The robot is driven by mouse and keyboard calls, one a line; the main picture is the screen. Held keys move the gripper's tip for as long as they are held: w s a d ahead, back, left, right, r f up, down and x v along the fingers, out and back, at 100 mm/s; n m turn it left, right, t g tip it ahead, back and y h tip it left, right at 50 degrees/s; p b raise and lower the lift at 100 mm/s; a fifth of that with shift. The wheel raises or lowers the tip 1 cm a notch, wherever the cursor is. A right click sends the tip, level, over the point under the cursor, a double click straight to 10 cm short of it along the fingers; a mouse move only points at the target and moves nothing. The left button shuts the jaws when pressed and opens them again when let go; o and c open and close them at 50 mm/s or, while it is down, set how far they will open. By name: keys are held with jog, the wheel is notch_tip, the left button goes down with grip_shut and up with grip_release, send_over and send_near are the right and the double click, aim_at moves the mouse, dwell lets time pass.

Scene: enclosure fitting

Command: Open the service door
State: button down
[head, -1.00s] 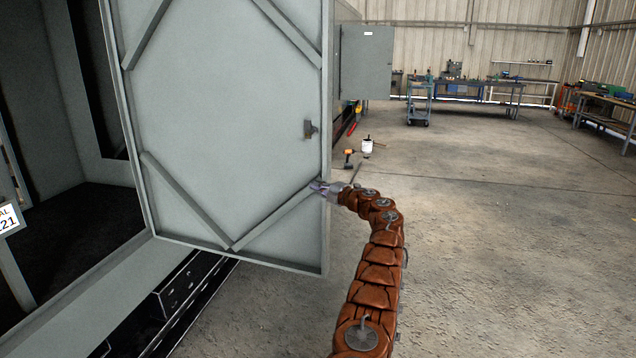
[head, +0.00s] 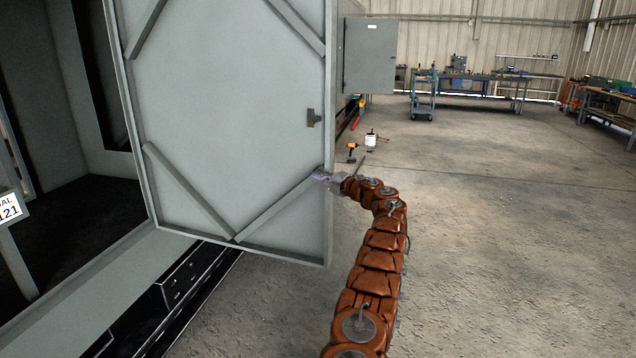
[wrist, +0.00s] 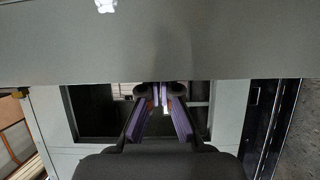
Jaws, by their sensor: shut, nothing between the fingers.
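The service door (head: 235,110) is a large grey panel with diagonal ribs. It stands swung wide open, its inner face toward me, with the dark enclosure interior to its left. A small dark latch (head: 314,118) sits near its right edge. My gripper (head: 322,176) is at the lower right edge of the door, its fingers over the inner face near a rib; I cannot tell whether they touch it. In the wrist view my gripper (wrist: 160,98) shows its purple finger pads close together with nothing held, and the grey door panel (wrist: 200,45) fills the top.
A lower sill (head: 95,285) and black drawer-like fittings (head: 185,285) lie below the opening. Another grey door (head: 369,55) stands open beyond. A drill (head: 351,152) and a white container (head: 371,141) are on the floor. Open concrete floor lies to the right.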

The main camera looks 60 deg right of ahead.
jog(key=shift+s+a+f+b, duration=0.1)
jog(key=shift+f+b, duration=0.15)
jog(key=shift+b, duration=0.15)
